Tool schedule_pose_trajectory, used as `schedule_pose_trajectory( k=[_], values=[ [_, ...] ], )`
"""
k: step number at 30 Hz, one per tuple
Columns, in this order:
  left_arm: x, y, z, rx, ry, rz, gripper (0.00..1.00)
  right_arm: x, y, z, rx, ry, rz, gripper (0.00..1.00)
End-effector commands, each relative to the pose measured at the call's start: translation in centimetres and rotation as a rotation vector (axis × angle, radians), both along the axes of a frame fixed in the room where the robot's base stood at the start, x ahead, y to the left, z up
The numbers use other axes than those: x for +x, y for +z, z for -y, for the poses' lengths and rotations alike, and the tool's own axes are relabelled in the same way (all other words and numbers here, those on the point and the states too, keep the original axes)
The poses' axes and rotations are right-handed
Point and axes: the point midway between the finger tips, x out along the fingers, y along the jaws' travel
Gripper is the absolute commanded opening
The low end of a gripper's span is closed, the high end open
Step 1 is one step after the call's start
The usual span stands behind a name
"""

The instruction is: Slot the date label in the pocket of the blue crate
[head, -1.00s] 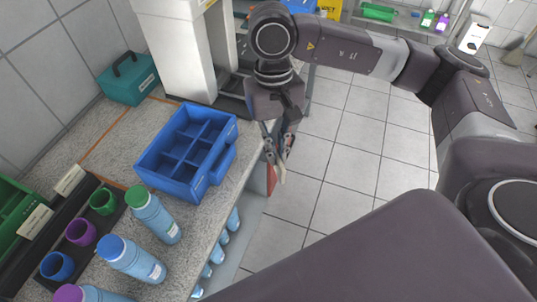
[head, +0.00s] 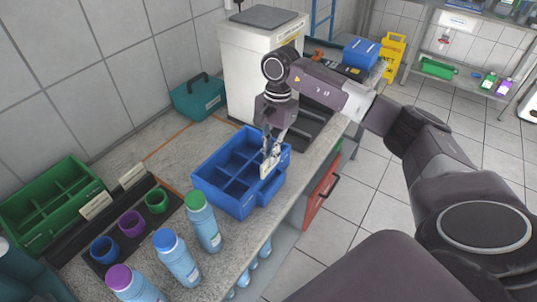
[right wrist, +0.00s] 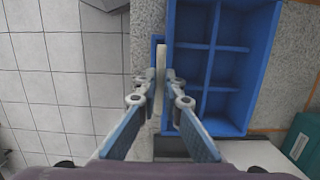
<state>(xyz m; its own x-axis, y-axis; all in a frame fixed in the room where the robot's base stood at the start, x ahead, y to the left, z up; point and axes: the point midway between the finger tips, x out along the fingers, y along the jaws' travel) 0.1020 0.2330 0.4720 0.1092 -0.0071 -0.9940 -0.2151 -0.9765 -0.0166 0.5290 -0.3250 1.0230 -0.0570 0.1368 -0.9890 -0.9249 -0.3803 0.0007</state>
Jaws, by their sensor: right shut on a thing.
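The blue crate (head: 226,201) stands on the counter, with a narrow pocket (head: 272,190) on its long side toward the counter's front edge. My right gripper (head: 269,158) points down above this side. It is shut on the date label (head: 266,169), a small pale card whose lower part shows below the fingertips, at the pocket. I cannot tell whether its lower edge is inside the pocket. In the right wrist view my right gripper (right wrist: 161,76) is beside the crate (right wrist: 222,122), and the fingers partly hide the label and pocket. My left gripper is not in view.
Several capped bottles (head: 207,228) stand to the crate's front left. A dark rack with coloured cups (head: 131,223) and a green crate (head: 45,210) lie further left. A teal box (head: 198,98) and a white machine (head: 262,70) stand behind. Floor is free to the right.

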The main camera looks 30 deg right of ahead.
Motion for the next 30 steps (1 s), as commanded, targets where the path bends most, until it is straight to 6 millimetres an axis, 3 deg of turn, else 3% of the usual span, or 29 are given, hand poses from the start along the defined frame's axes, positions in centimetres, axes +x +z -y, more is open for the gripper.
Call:
schedule_pose_trajectory(
  k=[15, 30],
  values=[
    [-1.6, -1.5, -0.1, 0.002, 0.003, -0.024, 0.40, 0.0, -3.0, -0.1, 0.001, 0.003, -0.001, 0.00],
    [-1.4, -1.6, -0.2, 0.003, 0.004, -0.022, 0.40, 0.0, -3.4, -0.1, 0.000, 0.003, 0.000, 0.00]
  ],
)
